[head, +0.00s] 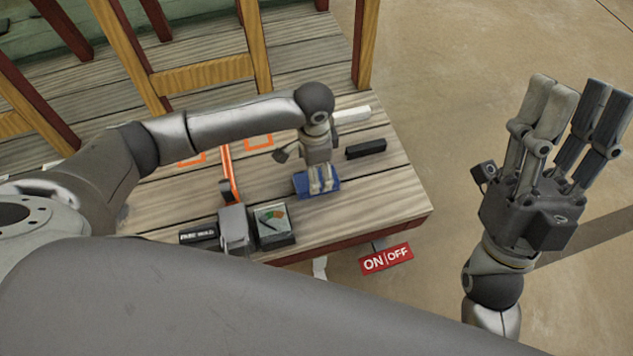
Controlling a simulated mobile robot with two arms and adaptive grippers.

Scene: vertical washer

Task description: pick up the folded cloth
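A small blue folded cloth (301,185) lies on the wooden table near its right front part. My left gripper (321,188) comes down over the cloth from behind, with its fingers at the cloth and hiding part of it. I cannot tell whether those fingers are closed on it. My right gripper (578,98) is raised over the floor to the right of the table. Its fingers point up, are apart and hold nothing.
The wooden table (395,199) also bears a gauge box (273,224), an orange lever (229,172), a black block (366,149) and a white block (352,115). A red ON/OFF sign (386,258) sits below the front edge. Wooden posts (205,74) rise behind.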

